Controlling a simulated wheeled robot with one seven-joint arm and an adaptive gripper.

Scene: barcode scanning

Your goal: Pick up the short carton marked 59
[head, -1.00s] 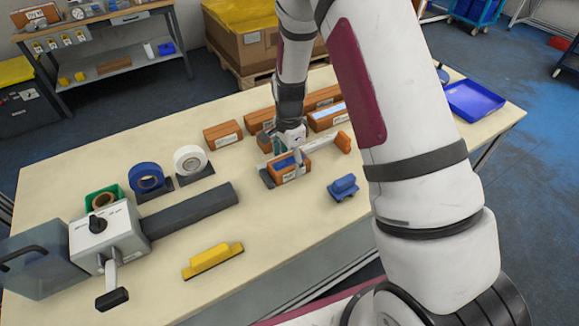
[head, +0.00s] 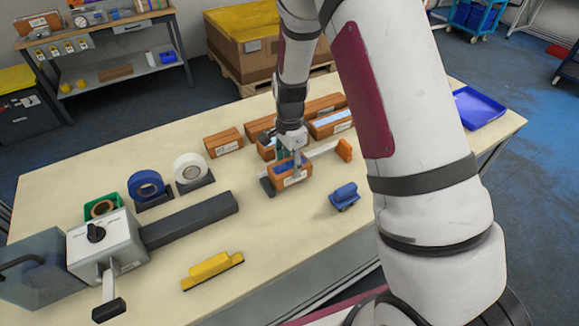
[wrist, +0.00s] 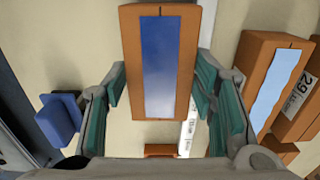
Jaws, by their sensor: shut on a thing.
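My gripper (head: 288,163) is shut on a short orange-brown carton (head: 284,179) with a blue top, near the middle of the table. A white label shows on the carton's near side, but its number is too small to read. In the wrist view the carton (wrist: 160,15) stands between the teal finger pads of my gripper (wrist: 158,88), its blue top facing the camera. Whether its underside touches the table is hard to tell.
Several other orange-brown cartons stand close behind, including one carton (head: 223,143) to the left and one marked 29 (wrist: 268,80). A blue block (head: 344,196) lies nearby.

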